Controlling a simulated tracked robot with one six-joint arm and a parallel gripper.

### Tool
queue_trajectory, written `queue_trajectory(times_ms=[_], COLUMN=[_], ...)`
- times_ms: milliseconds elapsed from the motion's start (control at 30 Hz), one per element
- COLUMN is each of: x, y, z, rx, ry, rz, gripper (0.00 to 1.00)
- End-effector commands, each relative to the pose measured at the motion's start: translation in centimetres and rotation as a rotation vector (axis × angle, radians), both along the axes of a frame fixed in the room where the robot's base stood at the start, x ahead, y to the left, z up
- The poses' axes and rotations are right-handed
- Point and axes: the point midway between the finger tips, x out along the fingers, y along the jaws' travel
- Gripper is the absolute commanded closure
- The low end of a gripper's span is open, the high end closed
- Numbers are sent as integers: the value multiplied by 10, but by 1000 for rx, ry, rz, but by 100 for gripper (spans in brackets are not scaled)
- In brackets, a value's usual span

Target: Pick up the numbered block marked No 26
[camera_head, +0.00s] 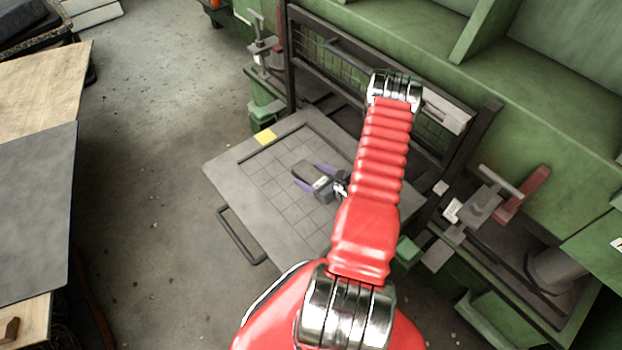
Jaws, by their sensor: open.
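My gripper (308,175) shows left of my red arm, above the grey gridded plate (262,172). It is dark with two purple-edged fingers spread apart, so it is open. A small white patch shows by the gripper's dark body. I cannot tell whether it is a block's label or part of the gripper. No block marked No 26 can be made out. My arm hides the right part of the plate.
A yellow patch (264,137) lies on the plate's far left edge. A green machine (450,75) with a dark frame and clamps stands behind and right. Wooden and grey sheets (35,210) are at the left. The concrete floor (150,130) between is clear.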

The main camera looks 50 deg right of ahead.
Motion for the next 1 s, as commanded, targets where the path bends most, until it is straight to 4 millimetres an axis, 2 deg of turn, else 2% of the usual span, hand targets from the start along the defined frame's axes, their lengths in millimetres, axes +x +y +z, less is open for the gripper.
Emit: queue_trajectory(times_ms=[200, 1000], x=[0, 0], y=[0, 0], z=[0, 0], rx=[0, 0], ry=[0, 0], rz=[0, 0], gripper=[26, 82])
